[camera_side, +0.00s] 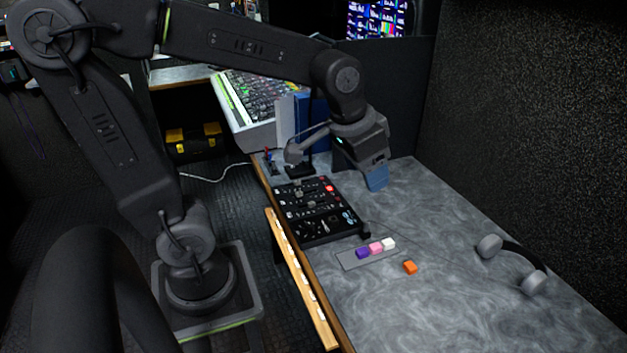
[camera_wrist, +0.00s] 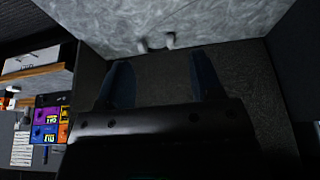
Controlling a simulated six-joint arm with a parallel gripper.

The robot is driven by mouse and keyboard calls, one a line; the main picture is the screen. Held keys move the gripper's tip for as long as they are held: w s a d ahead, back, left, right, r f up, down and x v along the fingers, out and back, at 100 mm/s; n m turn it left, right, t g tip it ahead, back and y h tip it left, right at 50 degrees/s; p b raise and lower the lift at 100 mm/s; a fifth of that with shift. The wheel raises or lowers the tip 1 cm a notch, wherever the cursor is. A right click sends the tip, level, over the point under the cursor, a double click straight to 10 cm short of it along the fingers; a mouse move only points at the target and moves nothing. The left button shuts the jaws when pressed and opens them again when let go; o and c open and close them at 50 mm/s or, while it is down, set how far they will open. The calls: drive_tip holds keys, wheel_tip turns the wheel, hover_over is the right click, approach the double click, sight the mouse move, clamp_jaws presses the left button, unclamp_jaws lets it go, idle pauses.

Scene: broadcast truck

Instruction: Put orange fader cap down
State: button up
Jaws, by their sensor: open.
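The orange fader cap (camera_side: 410,267) lies on the grey marbled desk, just off the right front of a flat grey strip (camera_side: 350,264). A purple cap (camera_side: 362,253), a pink cap (camera_side: 375,248) and a white cap (camera_side: 389,243) sit in a row on that strip. My gripper (camera_side: 377,179) is above the far part of the desk, well behind and apart from the orange cap. In the wrist view its two blue fingers (camera_wrist: 162,80) are spread with nothing between them. The orange cap is not visible in the wrist view.
A black fader panel (camera_side: 318,212) stands left of the strip, near the desk's wooden edge. Headphones (camera_side: 513,262) lie at the right; they also show in the wrist view (camera_wrist: 155,44). A blue binder (camera_side: 303,122) stands behind.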

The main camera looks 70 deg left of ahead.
drive_tip(key=s+t, duration=0.1)
drive_tip(key=s, duration=0.8)
drive_tip(key=shift+d+r+t, duration=0.25)
drive_tip(key=shift+d+t, duration=0.05)
drive_tip(key=shift+d, duration=0.15)
drive_tip(key=shift+s+f, duration=0.1)
drive_tip(key=shift+s, duration=0.3)
drive_tip(key=shift+c, duration=0.3)
drive_tip(key=shift+w, duration=0.1)
drive_tip(key=m+g, duration=0.6)
drive_tip(key=m, duration=1.2)
hover_over(413, 268)
wheel_tip(413, 268, down, 25)
wheel_tip(413, 268, down, 14)
drive_tip(key=shift+f, duration=0.2)
